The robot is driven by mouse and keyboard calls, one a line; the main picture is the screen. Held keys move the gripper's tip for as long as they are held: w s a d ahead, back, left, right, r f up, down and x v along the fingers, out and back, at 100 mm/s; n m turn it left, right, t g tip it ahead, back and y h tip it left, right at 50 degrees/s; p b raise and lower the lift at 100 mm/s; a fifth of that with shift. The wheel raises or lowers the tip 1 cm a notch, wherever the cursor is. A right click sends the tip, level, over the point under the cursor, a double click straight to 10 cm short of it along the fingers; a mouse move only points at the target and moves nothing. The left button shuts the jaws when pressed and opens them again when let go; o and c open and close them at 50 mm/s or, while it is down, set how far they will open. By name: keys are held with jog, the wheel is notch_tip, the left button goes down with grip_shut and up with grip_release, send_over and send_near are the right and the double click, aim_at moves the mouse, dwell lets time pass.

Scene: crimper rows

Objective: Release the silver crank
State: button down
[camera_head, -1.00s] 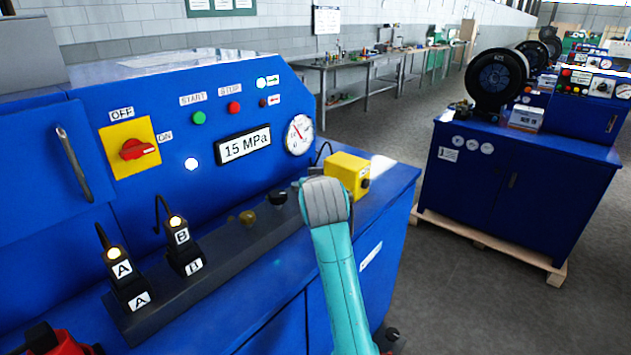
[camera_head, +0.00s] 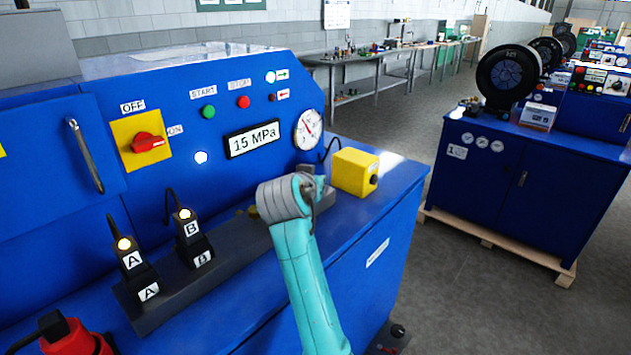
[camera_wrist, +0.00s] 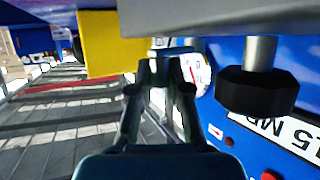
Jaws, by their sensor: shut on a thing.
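My gripper (camera_wrist: 161,72) shows in the wrist view with its two dark fingers close together, their tips at the underside of a grey bar in this turned picture. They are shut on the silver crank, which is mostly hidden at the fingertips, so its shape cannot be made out. In the head view my grey and turquoise wrist covers the crank and most of the gripper, at the right end of the dark rail (camera_head: 160,308). A black knob on a silver stem (camera_wrist: 258,88) stands beside the fingers in the wrist view, apart from them.
The blue press panel has a red OFF/ON switch (camera_head: 148,143), a pressure display (camera_head: 251,139) and a round gauge (camera_head: 308,130). A yellow box (camera_head: 354,172) stands close right of my wrist. Plugs A (camera_head: 133,262) and B (camera_head: 190,228) stand on the rail. Open floor lies right.

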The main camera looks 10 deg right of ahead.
jog(key=shift+a, duration=0.1)
jog(key=c, duration=1.1)
grip_release()
jog(key=v, duration=1.2)
jog(key=shift+f, duration=0.1)
